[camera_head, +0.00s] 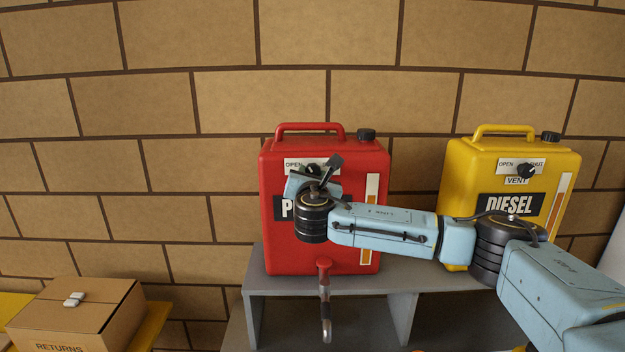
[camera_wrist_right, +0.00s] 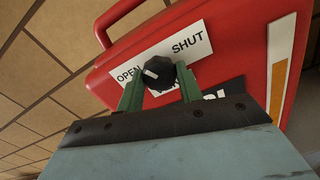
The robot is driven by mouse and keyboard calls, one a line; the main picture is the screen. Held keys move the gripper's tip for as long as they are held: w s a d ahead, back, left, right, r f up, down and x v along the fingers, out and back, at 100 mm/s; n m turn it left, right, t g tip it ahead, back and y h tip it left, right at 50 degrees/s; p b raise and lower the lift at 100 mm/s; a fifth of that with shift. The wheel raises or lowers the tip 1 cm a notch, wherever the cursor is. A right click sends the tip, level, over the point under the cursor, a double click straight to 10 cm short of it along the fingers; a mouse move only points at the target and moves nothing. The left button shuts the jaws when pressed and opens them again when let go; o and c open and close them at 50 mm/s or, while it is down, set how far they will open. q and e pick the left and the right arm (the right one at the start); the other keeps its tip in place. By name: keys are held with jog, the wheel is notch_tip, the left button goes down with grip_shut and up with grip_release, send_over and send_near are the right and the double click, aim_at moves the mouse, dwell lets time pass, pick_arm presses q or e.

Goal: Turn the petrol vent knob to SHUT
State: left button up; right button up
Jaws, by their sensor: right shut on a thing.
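The red petrol can (camera_head: 285,240) stands upright on a grey shelf, its front label mostly hidden by my right arm. Its black vent knob (camera_wrist_right: 160,70) sits between the words OPEN and SHUT on a white plate (camera_wrist_right: 187,46). The knob's white mark points towards the OPEN side in the right wrist view. My right gripper (camera_wrist_right: 158,80) is shut on this knob, with one green finger on each side. In the head view the right gripper (camera_head: 314,176) covers most of the knob and part of the plate. My left gripper is not in view.
A yellow diesel can (camera_head: 455,215) with its own vent knob (camera_head: 525,170) stands to the right, behind my right arm. A tap (camera_head: 325,290) hangs below the red can at the grey shelf (camera_head: 270,283). A cardboard returns box (camera_head: 60,318) is at lower left.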

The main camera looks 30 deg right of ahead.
jog(key=shift+m+b, duration=2.85)
jog(key=shift+m, duration=4.45)
jog(key=o, duration=1)
jog(key=shift+r, duration=0.1)
jog(key=shift+a, duration=0.15)
jog(key=b+v, duration=0.2)
jog(key=v, duration=1.1)
jog(key=shift+s, duration=0.2)
